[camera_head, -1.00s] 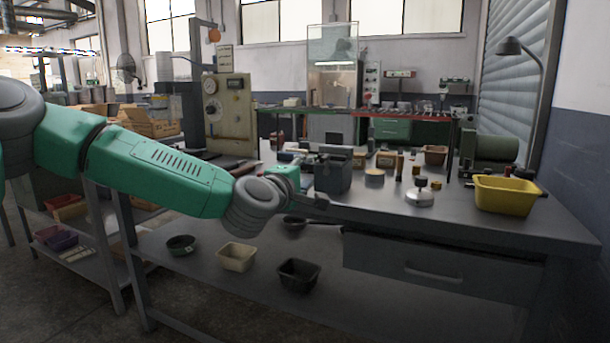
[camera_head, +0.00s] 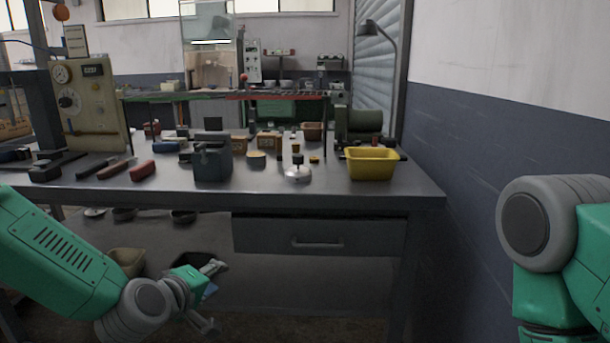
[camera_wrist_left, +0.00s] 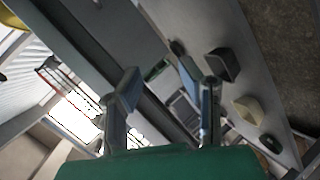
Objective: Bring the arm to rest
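My left gripper (camera_head: 212,296) is low in front of the workbench, below the tabletop edge, its fingers spread apart. It also shows in the left wrist view (camera_wrist_left: 160,92), with two separate fingers and nothing between them. My left arm (camera_head: 60,250) comes in from the lower left. My right arm (camera_head: 545,235) shows at the right edge, beside the wall; its gripper is out of view. A small dark round pan (camera_head: 184,216) sits on the lower shelf, partly hidden under the tabletop.
The workbench (camera_head: 335,190) carries a yellow bin (camera_head: 372,164), a grey box (camera_head: 212,161), a silver-based object (camera_head: 298,171) and tools at the left. A drawer (camera_head: 318,236) hangs below the top. A beige bin (camera_head: 127,262) is on the shelf behind my left arm.

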